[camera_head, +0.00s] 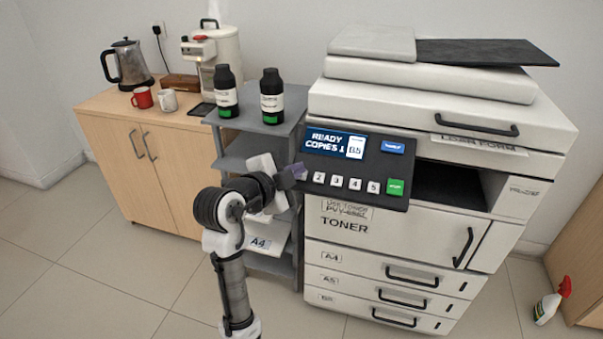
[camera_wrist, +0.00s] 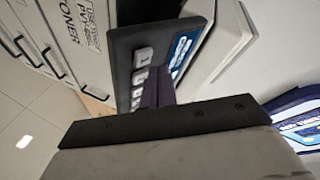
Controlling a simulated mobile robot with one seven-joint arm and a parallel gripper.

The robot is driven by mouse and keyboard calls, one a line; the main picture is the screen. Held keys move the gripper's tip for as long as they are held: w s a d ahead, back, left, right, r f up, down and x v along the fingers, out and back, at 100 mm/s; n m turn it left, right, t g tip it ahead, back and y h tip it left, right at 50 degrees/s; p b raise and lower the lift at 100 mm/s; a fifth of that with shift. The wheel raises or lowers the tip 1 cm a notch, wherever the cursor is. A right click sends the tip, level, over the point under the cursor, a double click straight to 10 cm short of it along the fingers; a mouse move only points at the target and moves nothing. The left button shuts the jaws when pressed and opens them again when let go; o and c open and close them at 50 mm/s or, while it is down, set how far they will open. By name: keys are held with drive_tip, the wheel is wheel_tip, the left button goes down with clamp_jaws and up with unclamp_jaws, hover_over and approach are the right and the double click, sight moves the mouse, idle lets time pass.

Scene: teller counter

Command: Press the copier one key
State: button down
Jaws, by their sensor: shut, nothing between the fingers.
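The copier (camera_head: 440,105) has a dark, tilted control panel (camera_head: 395,155). Its screen (camera_head: 336,145) reads "READY COPIES 1 B5". White keys 2 (camera_head: 318,178), 3 (camera_head: 336,181), 4 (camera_head: 354,184) and 5 (camera_head: 373,188) show in a row. The one key is hidden behind my gripper (camera_head: 299,171), which is shut and empty at the panel's left end. In the wrist view the shut fingers (camera_wrist: 158,88) point at the panel (camera_wrist: 121,62) beside its white keys (camera_wrist: 143,54). I cannot tell whether the tips touch a key.
A green key (camera_head: 396,187) and a blue key (camera_head: 391,147) are on the panel's right. Two dark bottles (camera_head: 227,92) (camera_head: 271,96) stand on the grey shelf unit (camera_head: 290,115) behind my gripper. A wooden cabinet (camera_head: 165,165) stands left. A spray bottle (camera_head: 548,303) is on the floor.

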drive_tip(key=s+r, duration=0.1)
drive_tip(key=r+p, duration=0.1)
drive_tip(key=r, duration=0.1)
drive_tip(key=s+r+p, duration=0.1)
drive_tip(key=shift+s+a+r, duration=0.15)
drive_tip(key=shift+s+a, duration=0.15)
drive_tip(key=shift+a, duration=0.1)
idle(0.5)
